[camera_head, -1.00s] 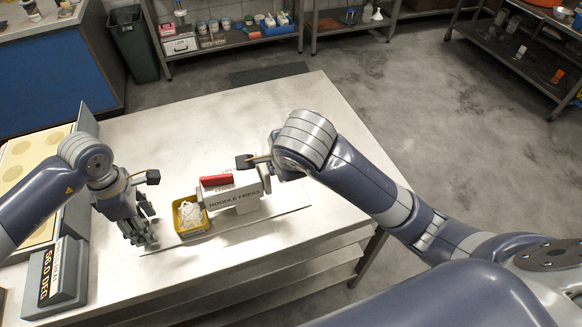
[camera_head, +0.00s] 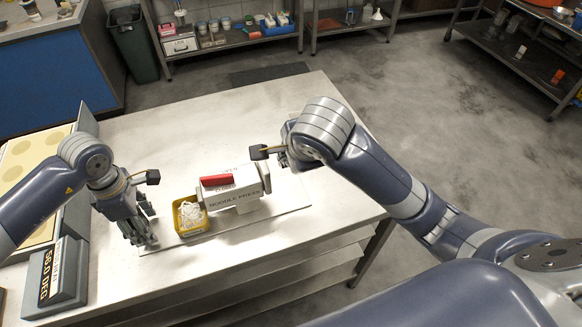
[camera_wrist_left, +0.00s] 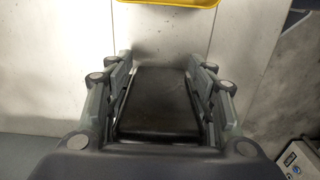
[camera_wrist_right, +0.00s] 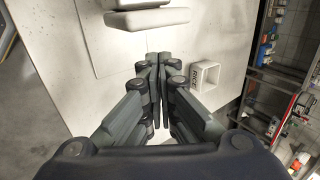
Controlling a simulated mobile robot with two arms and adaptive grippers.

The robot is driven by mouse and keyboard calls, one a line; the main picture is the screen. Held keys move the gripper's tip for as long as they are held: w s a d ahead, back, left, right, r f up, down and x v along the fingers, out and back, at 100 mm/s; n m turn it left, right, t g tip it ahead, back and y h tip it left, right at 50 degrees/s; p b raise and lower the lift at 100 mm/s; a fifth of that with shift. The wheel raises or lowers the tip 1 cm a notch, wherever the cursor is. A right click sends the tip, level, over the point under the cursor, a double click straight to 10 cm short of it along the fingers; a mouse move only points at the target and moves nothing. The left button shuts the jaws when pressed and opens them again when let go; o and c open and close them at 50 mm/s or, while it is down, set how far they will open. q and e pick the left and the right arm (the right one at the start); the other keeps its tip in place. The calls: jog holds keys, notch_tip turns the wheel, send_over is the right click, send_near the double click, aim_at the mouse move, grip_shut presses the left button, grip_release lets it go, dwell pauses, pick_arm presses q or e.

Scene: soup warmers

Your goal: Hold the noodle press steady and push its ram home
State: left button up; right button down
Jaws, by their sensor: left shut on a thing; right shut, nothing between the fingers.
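The white noodle press (camera_head: 237,190) lies on its base board (camera_head: 285,204) on the table, with a red lever (camera_head: 216,181) on top. Its pale ram end (camera_head: 265,178) is at the right. A yellow tray (camera_head: 190,215) with white noodles stands at its left end. My left gripper (camera_head: 148,240) is down at the board's left end. In the left wrist view (camera_wrist_left: 168,75) its fingers are on either side of a dark flat block (camera_wrist_left: 165,105). My right gripper (camera_wrist_right: 154,60) is shut and empty, right of the ram end and apart from it; my wrist partly hides it in the head view.
A small white open box (camera_wrist_right: 205,75) stands on the table near my right gripper. A warmer with a display (camera_head: 55,275) is at the left. The table behind the press (camera_head: 200,135) is clear. Shelves (camera_head: 225,45) stand at the back.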

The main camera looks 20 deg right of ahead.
pick_arm(q)
jog(key=shift+s+f, duration=0.2)
jog(key=shift+f, duration=0.1)
pick_arm(e)
notch_tip(320, 180, up, 8)
jog(key=shift+f, duration=0.2)
dwell(0.8)
pick_arm(q)
jog(key=o, duration=1.1)
jog(key=shift+d+r, duration=0.1)
jog(key=o, duration=0.5)
jog(key=shift+w, duration=0.1)
jog(key=shift+o, duration=0.3)
jog(key=shift+w, duration=0.15)
pick_arm(e)
jog(key=shift+w, duration=0.1)
pick_arm(q)
notch_tip(320, 180, up, 12)
